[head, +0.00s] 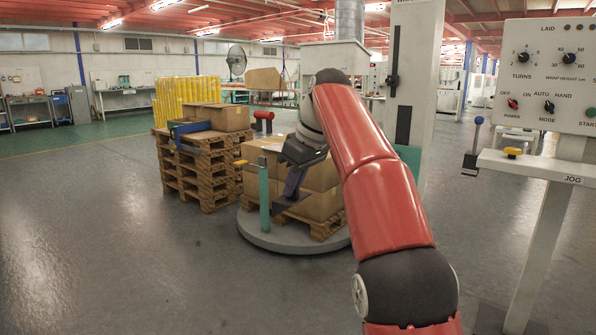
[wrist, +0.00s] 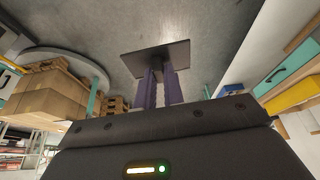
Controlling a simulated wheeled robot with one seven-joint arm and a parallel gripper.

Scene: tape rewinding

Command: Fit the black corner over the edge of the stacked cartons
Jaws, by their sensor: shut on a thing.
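The stacked cartons (head: 322,204) stand on a wooden pallet on a round grey turntable in the middle of the head view. They also show at the left of the wrist view (wrist: 48,108). My gripper (head: 290,192) reaches down in front of the stack with its purple fingers shut on the black corner (head: 281,205). In the wrist view the black corner (wrist: 155,57) is a flat dark plate at the fingertips (wrist: 160,85), with open floor beyond it. There it is clearly apart from the cartons. My gripper hides part of the stack in the head view.
A teal post (head: 264,198) stands at the turntable's (head: 290,240) front edge. Stacked pallets (head: 205,180) with cartons and a blue item stand to the left. A control panel (head: 548,75) and a blue-knobbed lever (head: 477,122) are at the right. The left floor is clear.

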